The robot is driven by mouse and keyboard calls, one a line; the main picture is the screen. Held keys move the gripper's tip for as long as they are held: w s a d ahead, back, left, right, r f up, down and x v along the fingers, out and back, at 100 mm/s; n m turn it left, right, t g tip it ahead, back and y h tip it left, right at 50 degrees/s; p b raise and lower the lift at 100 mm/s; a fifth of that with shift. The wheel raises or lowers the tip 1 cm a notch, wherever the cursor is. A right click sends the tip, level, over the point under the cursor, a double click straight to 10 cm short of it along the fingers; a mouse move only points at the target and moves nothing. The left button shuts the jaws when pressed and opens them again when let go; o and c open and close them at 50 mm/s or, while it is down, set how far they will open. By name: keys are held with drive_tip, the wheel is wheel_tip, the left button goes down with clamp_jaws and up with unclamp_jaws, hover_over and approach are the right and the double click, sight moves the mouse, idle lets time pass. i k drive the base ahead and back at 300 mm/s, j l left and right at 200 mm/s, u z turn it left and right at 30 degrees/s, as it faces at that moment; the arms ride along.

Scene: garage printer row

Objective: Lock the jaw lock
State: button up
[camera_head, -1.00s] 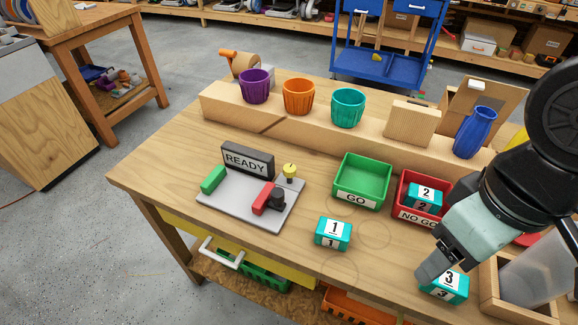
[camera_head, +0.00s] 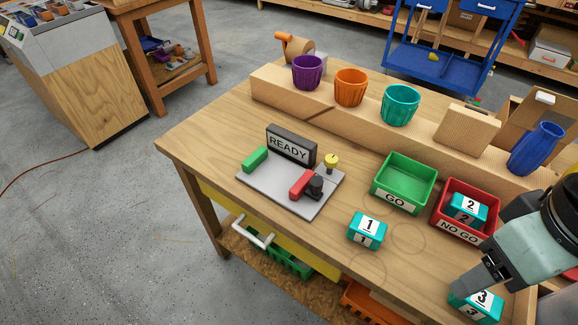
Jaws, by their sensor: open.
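The grey fixture plate (camera_head: 272,190) lies on the left part of the wooden bench. It carries a black READY sign (camera_head: 291,146), a green jaw block (camera_head: 255,159), a red jaw block (camera_head: 301,184) and a black knob (camera_head: 315,187) beside the red block. A yellow knob (camera_head: 331,160) stands at the plate's back right corner. Which part is the jaw lock, I cannot tell. My gripper (camera_head: 473,290) is open at the lower right, far from the fixture. It is close to teal block 3 (camera_head: 478,304) and partly hides it.
Teal block 1 (camera_head: 367,230) stands right of the fixture. The green GO bin (camera_head: 404,183) looks empty; the red NO GO bin (camera_head: 465,211) holds teal block 2 (camera_head: 468,208). A wooden riser (camera_head: 330,118) with several cups runs along the back. Bare benchtop lies left of the fixture.

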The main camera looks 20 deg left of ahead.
sight(331, 161)
drive_tip(key=k+j+u, duration=0.25)
drive_tip(key=j, duration=0.15)
drive_tip(key=j+u, duration=0.25)
drive_tip(key=j, duration=0.15)
drive_tip(key=k+j+u, duration=0.25)
drive_tip(key=j, duration=0.2)
drive_tip(key=i+l, duration=0.05)
drive_tip(key=i, duration=0.05)
